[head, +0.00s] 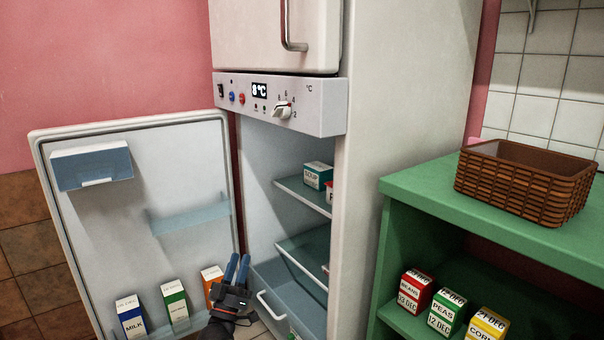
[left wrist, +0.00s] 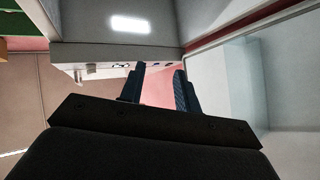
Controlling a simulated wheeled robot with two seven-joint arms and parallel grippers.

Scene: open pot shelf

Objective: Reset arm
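My left gripper (head: 237,266) is in front of the open fridge (head: 410,120), between its door (head: 140,190) and the drawer (head: 300,308) at the bottom. Its two blue fingers point up, with a gap between them and nothing held. In the left wrist view the fingers (left wrist: 160,78) also stand apart and empty. An orange-and-white carton (head: 211,283) is just left of the gripper, partly hidden by it; I cannot tell whether they touch. My right gripper is not in view.
A milk carton (head: 131,316) and a green carton (head: 174,303) stand by the door's lower part. A soup box (head: 318,175) is on a fridge shelf. The green cabinet (head: 420,185) at right bears a brown basket (head: 520,190); bean, pea and corn boxes stand below.

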